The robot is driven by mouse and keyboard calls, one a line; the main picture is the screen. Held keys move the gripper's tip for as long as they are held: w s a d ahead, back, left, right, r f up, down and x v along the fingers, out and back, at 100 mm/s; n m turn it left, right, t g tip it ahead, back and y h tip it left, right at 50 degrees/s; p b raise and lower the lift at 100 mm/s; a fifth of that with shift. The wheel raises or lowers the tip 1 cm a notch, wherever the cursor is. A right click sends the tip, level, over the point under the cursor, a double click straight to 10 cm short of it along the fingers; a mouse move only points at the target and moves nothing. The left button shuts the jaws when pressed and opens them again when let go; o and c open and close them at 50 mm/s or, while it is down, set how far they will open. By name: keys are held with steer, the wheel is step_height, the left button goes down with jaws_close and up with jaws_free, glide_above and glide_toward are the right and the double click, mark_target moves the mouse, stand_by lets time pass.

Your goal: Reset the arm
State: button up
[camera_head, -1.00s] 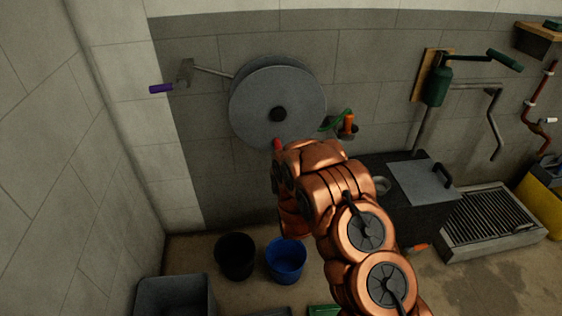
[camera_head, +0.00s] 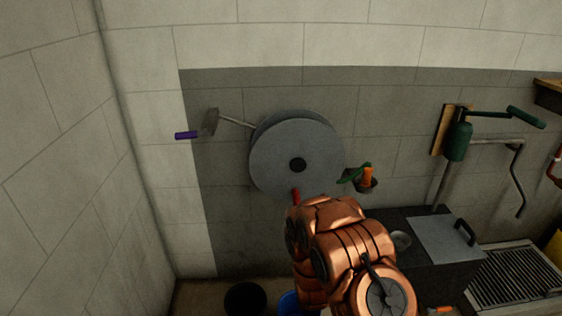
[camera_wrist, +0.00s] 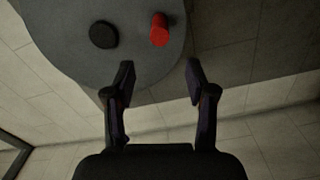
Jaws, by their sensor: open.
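My copper-coloured arm (camera_head: 345,248) rises from the bottom of the head view, in front of the wall. My gripper (camera_wrist: 160,80) shows in the wrist view with its two dark fingers apart and nothing between them. Past the fingertips is a grey round disc (camera_head: 285,160) on the wall, with a dark hub and a red handle (camera_wrist: 159,29). The red handle also shows in the head view (camera_head: 296,195), just above my arm. The fingers appear apart from the handle. In the head view my gripper is hidden behind the arm.
A crank with a purple grip (camera_head: 186,135) sticks out left of the disc. A dark box with a grey lid (camera_head: 447,240), a metal grate (camera_head: 515,277) and black (camera_head: 245,299) and blue (camera_head: 289,303) buckets are low down.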

steer(key=s+d+r+m+g+p, duration=0.2)
steer(key=s+r+m+g, duration=0.3)
steer(key=r+m+g, duration=0.15)
steer(key=s+d+r+m+g, duration=0.1)
steer(key=s+r+g, duration=0.3)
steer(key=s, duration=1.1)
steer(key=s+d+r+m+g+p, duration=0.1)
steer(key=s+r+m+g, duration=0.3)
steer(key=s, duration=1.1)
steer(key=s+d+r+m+g+p, duration=0.1)
steer(key=s+r+m+g, duration=0.2)
steer(key=s+r, duration=0.6)
steer(key=s+g, duration=0.2)
steer(key=s, duration=0.4)
steer(key=shift+s+r, duration=0.2)
steer(key=shift+s, duration=0.15)
